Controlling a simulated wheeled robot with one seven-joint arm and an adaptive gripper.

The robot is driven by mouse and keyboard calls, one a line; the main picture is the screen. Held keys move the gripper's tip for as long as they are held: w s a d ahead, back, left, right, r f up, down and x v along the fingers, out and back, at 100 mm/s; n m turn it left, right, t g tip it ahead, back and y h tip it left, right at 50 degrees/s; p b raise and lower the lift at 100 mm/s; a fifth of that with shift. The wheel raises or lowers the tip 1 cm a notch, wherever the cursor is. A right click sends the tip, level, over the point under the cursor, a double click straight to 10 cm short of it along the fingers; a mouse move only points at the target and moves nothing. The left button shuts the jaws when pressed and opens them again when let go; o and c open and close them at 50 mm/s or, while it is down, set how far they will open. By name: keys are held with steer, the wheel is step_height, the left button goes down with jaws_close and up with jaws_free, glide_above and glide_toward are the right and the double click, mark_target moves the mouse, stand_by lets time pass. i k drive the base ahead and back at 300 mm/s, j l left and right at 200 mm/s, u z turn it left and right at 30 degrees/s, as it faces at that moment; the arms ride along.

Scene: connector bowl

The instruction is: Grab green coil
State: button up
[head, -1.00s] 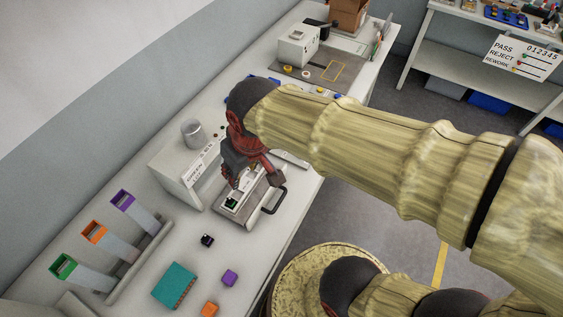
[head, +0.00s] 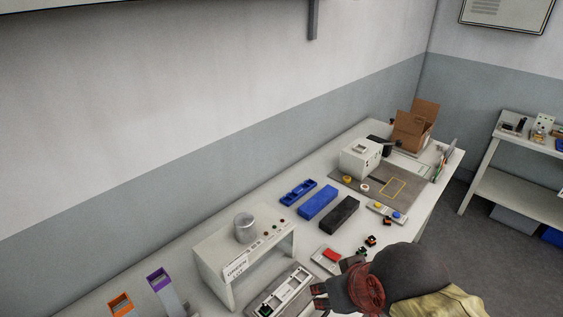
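In the head view, a small dark part with green on it (head: 265,310) sits at the near end of a pale fixture (head: 292,287) on the bench, close to the bottom edge. Another small dark part with a green tint (head: 362,252) lies on the bench further right. I cannot tell for sure which of these is the green coil. My gripper (head: 319,296) is at the bottom, just right of the fixture and apart from the green part in it. Its fingers are small and dark, and their opening is unclear.
A white stand labelled GREEN LOT (head: 212,272) with a metal cup (head: 245,228) stands left of the fixture. Orange-and-dark parts (head: 371,240), a red-topped block (head: 331,255), blue (head: 318,202) and black (head: 339,214) bins lie beyond. Purple (head: 159,279) and orange (head: 120,304) holders stand lower left.

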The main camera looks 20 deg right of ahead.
mark_target(361, 250)
steer(key=z, duration=0.9)
steer(key=l+z, duration=0.3)
steer(key=l, duration=1)
steer(key=i, duration=0.05)
